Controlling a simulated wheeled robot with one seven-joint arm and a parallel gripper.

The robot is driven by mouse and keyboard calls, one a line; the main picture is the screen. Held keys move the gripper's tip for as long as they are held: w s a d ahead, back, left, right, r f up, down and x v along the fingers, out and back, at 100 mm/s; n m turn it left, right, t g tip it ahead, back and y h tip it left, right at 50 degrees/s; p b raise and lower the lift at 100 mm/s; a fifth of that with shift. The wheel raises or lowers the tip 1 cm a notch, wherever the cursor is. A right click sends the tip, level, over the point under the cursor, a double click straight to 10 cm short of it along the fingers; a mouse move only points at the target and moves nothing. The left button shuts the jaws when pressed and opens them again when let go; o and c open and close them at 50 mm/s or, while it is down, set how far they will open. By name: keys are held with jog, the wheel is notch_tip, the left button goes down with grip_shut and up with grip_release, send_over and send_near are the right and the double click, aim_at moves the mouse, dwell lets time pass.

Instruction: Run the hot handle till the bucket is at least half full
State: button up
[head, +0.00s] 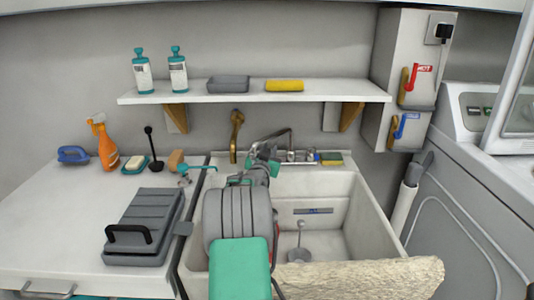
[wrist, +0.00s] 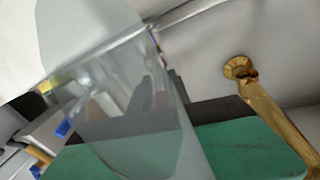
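On the wall box at the right of the head view, a red handle marked HOT (head: 420,70) sits above a blue handle (head: 403,125). Each is on a wooden-coloured mount. A grey tap (head: 285,136) stands at the back of the white sink (head: 370,225). I cannot make out a bucket in either view. My gripper (head: 262,158) is over the back left of the sink, near the tap and well left of the red handle. A pale see-through shape and a green slab fill much of the wrist view, so the finger opening cannot be made out.
A brass fitting (head: 236,135) is on the wall; it also shows in the wrist view (wrist: 240,68). A shelf (head: 320,91) hangs above the sink. A grey case (head: 145,225) lies on the left counter. A pale rough bar (head: 390,279) crosses the sink's front.

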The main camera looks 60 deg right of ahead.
jog(key=shift+o, duration=0.9)
jog(key=shift+f, duration=0.15)
jog(key=shift+a, duration=0.1)
jog(key=v, duration=0.7)
jog(key=shift+s+a, duration=0.2)
jog(key=shift+a, duration=0.1)
jog(key=shift+p, duration=0.3)
